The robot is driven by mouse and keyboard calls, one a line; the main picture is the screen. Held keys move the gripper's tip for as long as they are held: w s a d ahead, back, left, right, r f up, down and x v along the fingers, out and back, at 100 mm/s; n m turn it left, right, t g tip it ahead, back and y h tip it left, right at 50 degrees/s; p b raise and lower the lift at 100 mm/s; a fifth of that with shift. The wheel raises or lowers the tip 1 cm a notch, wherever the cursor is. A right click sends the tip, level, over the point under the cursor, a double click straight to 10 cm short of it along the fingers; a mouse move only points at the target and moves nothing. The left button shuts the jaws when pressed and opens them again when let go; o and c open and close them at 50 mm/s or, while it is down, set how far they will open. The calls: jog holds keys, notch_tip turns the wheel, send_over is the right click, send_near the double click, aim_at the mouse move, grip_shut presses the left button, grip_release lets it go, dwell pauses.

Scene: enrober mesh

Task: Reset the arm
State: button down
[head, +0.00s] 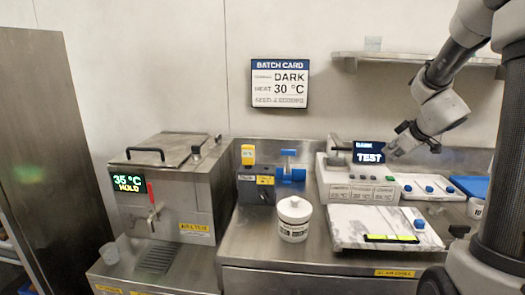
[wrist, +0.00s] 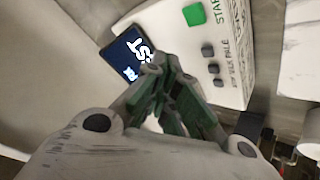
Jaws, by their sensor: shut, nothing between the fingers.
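My gripper (wrist: 168,68) is shut and empty in the wrist view, its dark and green fingers drawn together. In the head view my gripper (head: 396,149) is at the right, at the lower end of my bent arm, above the back of the counter. The white tester box (wrist: 225,50) with a green START button lies beyond the fingertips in the wrist view. The box (head: 355,185) stands below and left of my gripper in the head view. Its dark screen (head: 370,152) reads TEST. I cannot tell how far the fingertips are from it.
A wall shelf (head: 430,59) runs behind my arm. A marble slab (head: 385,228), a white lidded tub (head: 294,218) and a blue clamp-like fixture (head: 290,172) stand on the counter. A steel tank (head: 180,190) showing 35 °C HOLD is at the left. The batch card (head: 280,83) reads DARK, 30 °C.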

jog(key=s+a+f+m+g+y, duration=0.1)
jog(key=s+a+m+g, duration=0.2)
jog(key=s, duration=0.4)
jog(key=s+a+f+m+g+y, duration=0.1)
jog(key=s+a+m+g, duration=0.2)
jog(key=s, duration=0.4)
jog(key=s+a+r+h, duration=0.1)
jog(key=s+a+r, duration=0.1)
jog(key=s, duration=0.6)
jog(key=s+a+r+m+t+h, duration=0.1)
jog(key=s+a+r, duration=0.2)
jog(key=s, duration=0.6)
jog(key=shift+s+a+r, duration=0.3)
jog(key=shift+r, duration=0.45)
